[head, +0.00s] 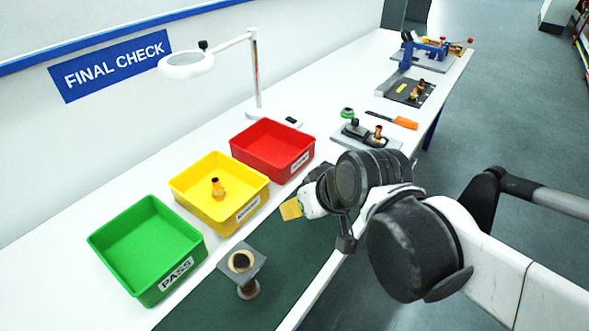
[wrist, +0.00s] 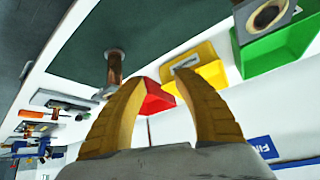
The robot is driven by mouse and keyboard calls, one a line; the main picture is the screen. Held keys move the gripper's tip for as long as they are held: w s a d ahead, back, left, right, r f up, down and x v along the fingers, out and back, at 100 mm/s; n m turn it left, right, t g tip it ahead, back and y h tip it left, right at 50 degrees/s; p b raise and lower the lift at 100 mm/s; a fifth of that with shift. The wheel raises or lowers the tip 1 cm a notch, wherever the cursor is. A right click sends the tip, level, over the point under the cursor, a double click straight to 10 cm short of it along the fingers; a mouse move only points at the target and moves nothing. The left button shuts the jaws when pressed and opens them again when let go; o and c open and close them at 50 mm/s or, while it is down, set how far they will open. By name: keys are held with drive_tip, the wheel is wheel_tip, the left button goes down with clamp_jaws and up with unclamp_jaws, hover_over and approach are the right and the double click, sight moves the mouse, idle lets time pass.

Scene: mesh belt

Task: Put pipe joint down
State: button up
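My gripper (head: 291,209) hangs over the near side of the table by the red and yellow bins. In the wrist view its two yellow fingers (wrist: 163,77) stand apart with nothing between them. A copper pipe joint (wrist: 115,66) with a flanged end stands on the green mat (wrist: 165,30), beyond the left finger, which overlaps part of it. I cannot make this joint out in the head view, where my wrist blocks part of the mat. Another brass-coloured joint (head: 217,188) stands in the yellow bin (head: 193,188).
The green PASS bin (head: 120,223) and red bin (head: 262,143) flank the yellow one. A magnifier lamp (head: 254,75), a fixture (head: 350,142) and an orange-handled tool (head: 405,123) stand farther back.

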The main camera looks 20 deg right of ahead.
drive_tip(key=shift+m+h, duration=0.7)
drive_tip(key=shift+h, duration=0.1)
drive_tip(key=s+d, duration=0.1)
drive_tip(key=s, duration=0.1)
drive_tip(key=s+d, duration=0.1)
drive_tip(key=d, duration=0.1)
drive_tip(key=shift+s+r, duration=0.35)
drive_tip(key=shift+r, duration=0.05)
drive_tip(key=shift+a, duration=0.1)
